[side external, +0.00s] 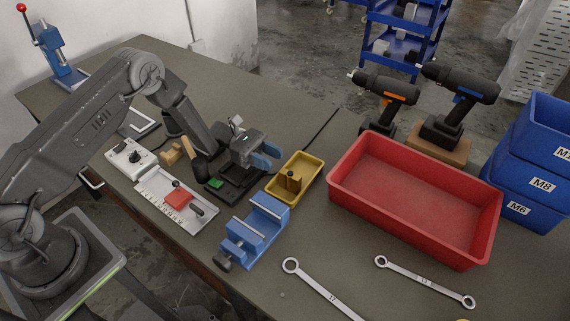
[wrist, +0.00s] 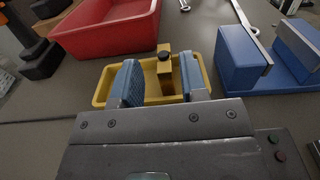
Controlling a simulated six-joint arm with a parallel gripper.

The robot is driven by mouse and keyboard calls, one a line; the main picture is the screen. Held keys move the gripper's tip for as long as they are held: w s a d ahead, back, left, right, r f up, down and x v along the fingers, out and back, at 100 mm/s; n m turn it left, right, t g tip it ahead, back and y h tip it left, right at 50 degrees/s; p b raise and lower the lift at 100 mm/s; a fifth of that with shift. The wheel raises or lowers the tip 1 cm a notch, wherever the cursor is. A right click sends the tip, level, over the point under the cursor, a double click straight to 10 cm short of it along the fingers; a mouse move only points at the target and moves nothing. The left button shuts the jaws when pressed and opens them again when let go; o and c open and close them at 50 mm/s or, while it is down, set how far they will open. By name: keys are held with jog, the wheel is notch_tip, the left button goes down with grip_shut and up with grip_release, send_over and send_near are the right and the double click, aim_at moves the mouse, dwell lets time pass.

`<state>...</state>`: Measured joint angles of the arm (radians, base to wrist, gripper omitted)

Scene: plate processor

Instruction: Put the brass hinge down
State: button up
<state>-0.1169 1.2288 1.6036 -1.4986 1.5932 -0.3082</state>
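A brass-coloured upright piece with a dark round knob, which looks like the brass hinge (side external: 292,184), stands in the yellow tray (side external: 317,171). In the wrist view the hinge (wrist: 165,78) shows between my blue finger pads, beyond the tips, with a gap on each side. The yellow tray (wrist: 103,90) lies behind the fingers there. My gripper (side external: 268,155) is open and empty, just left of the tray in the side view. Its fingers also show in the wrist view (wrist: 161,82). The hinge's lower end is partly hidden by the tray wall in the side view.
A blue vise (side external: 255,230) stands in front of the tray. A large red bin (side external: 415,200) is to the right, with two drills (side external: 385,97) behind it. A fixture with a red block (side external: 178,199) lies left. Two wrenches (side external: 425,281) lie on the front table.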

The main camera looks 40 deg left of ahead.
jog(key=a, duration=0.5)
jog(key=shift+s+a, duration=0.15)
jog(key=shift+a, duration=0.25)
jog(key=s+d+r+m+g+y, duration=0.2)
jog(key=s+r+m+y, duration=0.3)
jog(key=r, duration=0.5)
jog(key=s+d+r+m+g+y, duration=0.15)
jog(key=s+r+m+y, duration=0.35)
jog(key=r, duration=0.5)
jog(key=s+a+r+m+t+y, duration=0.2)
jog(key=s+r+m+t+y, duration=0.1)
jog(key=s, duration=0.6)
jog(key=s+a+r+m+t+y, duration=0.2)
jog(key=s+r+m+t+y, duration=0.2)
jog(key=s, duration=0.5)
jog(key=shift+a+r+m+t+y, duration=0.15)
jog(key=shift+a+m+t+y, duration=0.3)
jog(key=shift+m+t, duration=0.3)
jog(key=shift+d, duration=0.1)
